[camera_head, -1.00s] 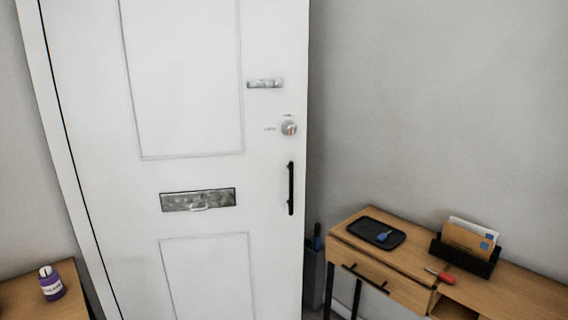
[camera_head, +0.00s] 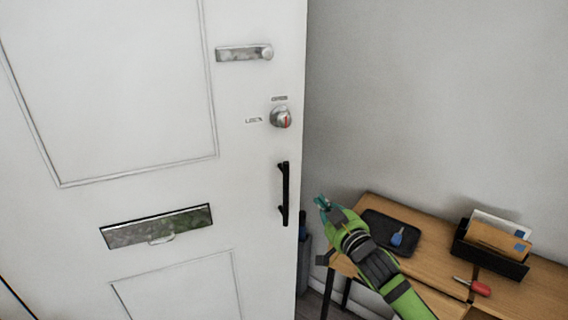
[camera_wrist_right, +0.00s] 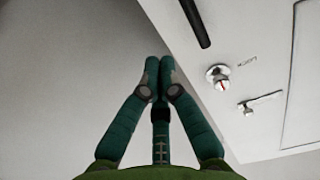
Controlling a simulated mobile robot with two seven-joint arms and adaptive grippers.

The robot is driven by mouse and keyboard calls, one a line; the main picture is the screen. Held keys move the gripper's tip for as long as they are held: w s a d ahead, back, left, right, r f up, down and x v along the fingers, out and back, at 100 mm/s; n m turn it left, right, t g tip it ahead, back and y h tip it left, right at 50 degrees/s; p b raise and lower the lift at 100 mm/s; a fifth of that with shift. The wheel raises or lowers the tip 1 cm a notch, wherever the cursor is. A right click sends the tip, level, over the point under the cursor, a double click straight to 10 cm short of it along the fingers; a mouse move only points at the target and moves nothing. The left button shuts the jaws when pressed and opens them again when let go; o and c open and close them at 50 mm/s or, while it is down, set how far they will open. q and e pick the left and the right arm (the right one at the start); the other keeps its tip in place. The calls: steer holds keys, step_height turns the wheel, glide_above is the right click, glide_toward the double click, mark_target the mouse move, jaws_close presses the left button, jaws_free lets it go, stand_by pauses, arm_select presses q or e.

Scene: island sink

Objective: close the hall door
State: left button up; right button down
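The white hall door (camera_head: 110,80) fills the left of the head view and stands ajar, its free edge on the right. It has a black vertical pull handle (camera_head: 285,193), a round lock knob (camera_head: 281,117), a metal latch (camera_head: 243,53) and a letter slot (camera_head: 157,227). My right gripper (camera_head: 322,203), green with teal fingertips, is just right of the handle and apart from it. In the right wrist view its fingertips (camera_wrist_right: 158,62) meet with nothing between them, and the door (camera_wrist_right: 262,55) is at the right. My left gripper does not show.
A wooden table (camera_head: 545,295) stands on the right against the grey wall. It holds a black tray with a blue key tag (camera_head: 397,237), a letter holder (camera_head: 490,258) and a red-handled screwdriver (camera_head: 474,286). A grey bin (camera_head: 304,262) stands beside the door edge.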

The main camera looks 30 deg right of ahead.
steer(key=r, duration=0.2)
steer(key=p, duration=0.3)
glide_toward(295, 164)
steer(key=w, duration=0.4)
steer(key=w+d, duration=0.1)
steer(key=w, duration=0.1)
steer(key=shift+f, duration=0.15)
steer(key=shift+w+f, duration=0.1)
steer(key=shift+w, duration=0.45)
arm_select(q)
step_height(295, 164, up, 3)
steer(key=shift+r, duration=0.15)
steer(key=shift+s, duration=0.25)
